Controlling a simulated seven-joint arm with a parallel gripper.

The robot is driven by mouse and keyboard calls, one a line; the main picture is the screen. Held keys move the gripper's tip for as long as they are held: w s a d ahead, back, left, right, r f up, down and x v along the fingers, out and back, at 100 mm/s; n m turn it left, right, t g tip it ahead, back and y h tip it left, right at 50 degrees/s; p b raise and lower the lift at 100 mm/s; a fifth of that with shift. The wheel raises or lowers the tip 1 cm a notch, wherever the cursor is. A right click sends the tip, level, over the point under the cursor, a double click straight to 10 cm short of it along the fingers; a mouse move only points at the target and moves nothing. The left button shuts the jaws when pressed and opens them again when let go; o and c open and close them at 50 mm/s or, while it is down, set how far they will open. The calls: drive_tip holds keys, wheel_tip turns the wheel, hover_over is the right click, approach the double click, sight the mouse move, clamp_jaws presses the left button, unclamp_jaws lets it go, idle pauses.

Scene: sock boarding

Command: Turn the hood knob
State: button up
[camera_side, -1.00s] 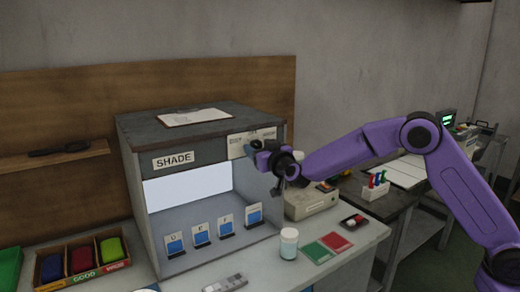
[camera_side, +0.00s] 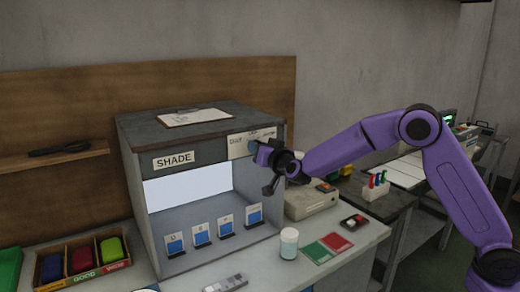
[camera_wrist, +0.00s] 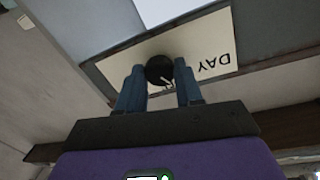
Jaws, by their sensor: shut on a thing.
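The hood (camera_side: 140,205) is a grey box with a SHADE label (camera_side: 174,160) and a lit, open front. A cream dial plate (camera_side: 238,147) is at the upper right of its front. In the wrist view the plate (camera_wrist: 222,45) shows upside down with the word DAY. The round black knob (camera_wrist: 159,67) sits between my two blue fingers, with a small pale mark at its lower edge. My gripper (camera_wrist: 159,75) is shut on the knob. In the side view my gripper (camera_side: 258,152) is at the plate and hides the knob.
Several blue sample cards (camera_side: 201,233) stand inside the hood. A clipboard (camera_side: 194,117) lies on top. A jar (camera_side: 289,243), a green card (camera_side: 317,252) and a red card (camera_side: 336,241) are on the bench. A partitioned box (camera_side: 84,276) of coloured items stands at left.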

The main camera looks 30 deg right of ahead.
drive_tip(key=m, duration=0.5)
drive_tip(key=shift+m+g, duration=0.3)
drive_tip(key=shift+y, duration=0.3)
drive_tip(key=o, duration=1)
drive_tip(key=shift+r, duration=0.1)
drive_tip(key=s, duration=0.5)
drive_tip(key=s+a+r, duration=0.1)
drive_tip(key=s, duration=1.1)
drive_tip(key=shift+s+a+r, duration=0.15)
drive_tip(key=shift+r, duration=0.1)
drive_tip(key=shift+a, duration=0.1)
